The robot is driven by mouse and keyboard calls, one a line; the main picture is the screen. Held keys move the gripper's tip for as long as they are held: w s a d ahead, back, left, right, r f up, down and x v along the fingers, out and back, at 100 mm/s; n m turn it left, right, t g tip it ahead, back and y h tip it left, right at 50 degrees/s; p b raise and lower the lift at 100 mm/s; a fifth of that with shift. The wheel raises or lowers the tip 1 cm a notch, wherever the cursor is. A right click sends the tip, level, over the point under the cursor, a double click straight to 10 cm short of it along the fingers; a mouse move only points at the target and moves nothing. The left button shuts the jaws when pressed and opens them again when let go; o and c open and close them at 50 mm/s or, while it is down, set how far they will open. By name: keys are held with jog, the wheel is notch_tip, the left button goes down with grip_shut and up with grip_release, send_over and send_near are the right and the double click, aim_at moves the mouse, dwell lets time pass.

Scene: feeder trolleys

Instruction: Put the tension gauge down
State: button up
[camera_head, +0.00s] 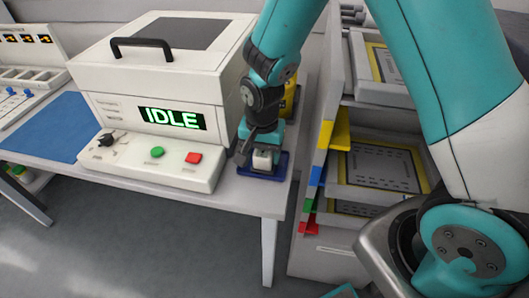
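My gripper (258,153) points down at the right end of the white table, just right of the machine. A small pale block (263,160), which looks like the tension gauge, is at the fingertips. It is in or just over a shallow dark blue tray (280,169) near the table's front edge. The fingers and wrist cover part of the block. I cannot tell whether the fingers press on it, or whether it touches the tray floor.
A white machine (213,80) with a green IDLE display stands close left of my gripper. A yellow object (291,101) is behind my wrist. A trolley (334,262) with stacked trays and coloured tabs stands to the right. A blue mat (50,130) lies clear at left.

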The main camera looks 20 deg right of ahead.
jog(key=shift+s+d+f, duration=0.3)
jog(key=shift+s+f, duration=0.05)
jog(key=shift+f, duration=0.05)
jog(key=shift+r, duration=0.1)
jog(key=r, duration=0.5)
jog(key=r+p, duration=0.1)
jog(key=r, duration=0.5)
jog(key=shift+w+a+r, duration=0.1)
jog(key=shift+w+r, duration=0.1)
jog(key=shift+r, duration=0.05)
jog(key=shift+s+r, duration=0.1)
jog(key=shift+r, duration=0.25)
jog(key=s+a+r+n+y, duration=0.2)
jog(key=s+r+n, duration=0.3)
jog(key=s+n, duration=0.2)
jog(key=s+a+r+n+y, duration=0.2)
jog(key=s+r+n, duration=0.4)
jog(key=s, duration=0.5)
jog(key=shift+s+a+r+n, duration=0.15)
jog(key=shift+s+n, duration=0.05)
jog(key=shift+n, duration=0.5)
